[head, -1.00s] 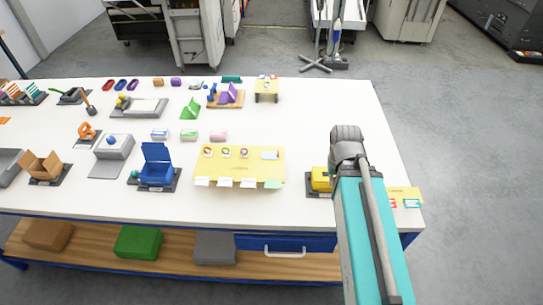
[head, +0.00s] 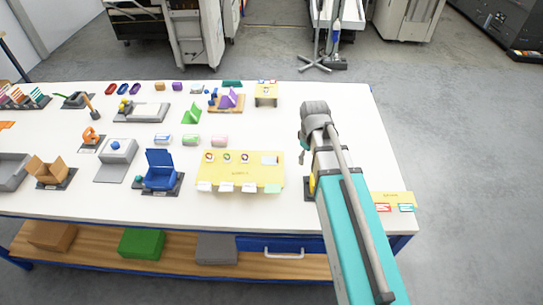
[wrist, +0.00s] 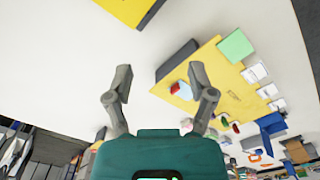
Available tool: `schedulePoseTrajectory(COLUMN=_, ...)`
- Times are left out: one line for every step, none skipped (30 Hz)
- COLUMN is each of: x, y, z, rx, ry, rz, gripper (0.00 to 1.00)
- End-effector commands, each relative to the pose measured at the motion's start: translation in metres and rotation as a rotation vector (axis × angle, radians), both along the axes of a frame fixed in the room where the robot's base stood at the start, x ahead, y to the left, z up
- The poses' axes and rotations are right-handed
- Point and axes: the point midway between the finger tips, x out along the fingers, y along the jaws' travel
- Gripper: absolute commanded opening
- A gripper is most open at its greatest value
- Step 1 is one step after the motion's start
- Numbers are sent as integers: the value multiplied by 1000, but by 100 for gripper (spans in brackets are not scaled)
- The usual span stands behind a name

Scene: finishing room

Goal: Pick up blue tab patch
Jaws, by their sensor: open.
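I cannot single out the blue tab patch. The yellow supply board (head: 235,172) lies on the white table, with small rings, a pale card (head: 269,160) and several cards along its front edge, most white (head: 226,188) and one pale green (head: 272,188). Tab colours are too small to read. In the wrist view the board (wrist: 215,85) carries the green card (wrist: 236,46) and a small red-and-pale item (wrist: 179,88). My gripper (wrist: 160,79) is open and empty above the table, its fingers apart. In the head view it is mostly behind my arm, right of the board.
A dark base (head: 309,190) with a yellow part is partly hidden by my arm. Another yellow board (head: 393,199) with red and teal cards lies at the right edge. A blue open box (head: 160,176) stands left of the supply board.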

Motion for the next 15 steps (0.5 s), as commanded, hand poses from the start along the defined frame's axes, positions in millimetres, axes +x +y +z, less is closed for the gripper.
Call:
schedulePoseTrajectory(x=14, y=12, z=11, rx=0, ry=0, rz=81, gripper=71)
schedulePoseTrajectory(x=20, y=18, z=14, rx=0, ry=0, rz=131, gripper=71)
schedulePoseTrajectory(x=26, y=26, z=18, rx=0, ry=0, rz=199, gripper=71)
schedulePoseTrajectory(x=31, y=33, z=22, rx=0, ry=0, rz=250, gripper=71)
schedulePoseTrajectory(x=36, y=39, z=25, rx=0, ry=0, rz=302, gripper=71)
schedulePoseTrajectory(x=43, y=48, z=29, rx=0, ry=0, rz=368, gripper=71)
schedulePoseTrajectory(x=47, y=54, z=32, rx=0, ry=0, rz=417, gripper=71)
schedulePoseTrajectory(x=51, y=60, z=34, rx=0, ry=0, rz=464, gripper=71)
schedulePoseTrajectory(x=57, y=68, z=38, rx=0, ry=0, rz=524, gripper=71)
schedulePoseTrajectory(x=60, y=74, z=40, rx=0, ry=0, rz=565, gripper=71)
schedulePoseTrajectory(x=63, y=79, z=42, rx=0, ry=0, rz=604, gripper=71)
schedulePoseTrajectory(x=67, y=85, z=44, rx=0, ry=0, rz=650, gripper=71)
schedulePoseTrajectory(x=69, y=89, z=46, rx=1, ry=0, rz=681, gripper=71)
schedulePoseTrajectory(x=71, y=92, z=47, rx=1, ry=0, rz=709, gripper=71)
schedulePoseTrajectory(x=73, y=96, z=48, rx=1, ry=0, rz=740, gripper=71)
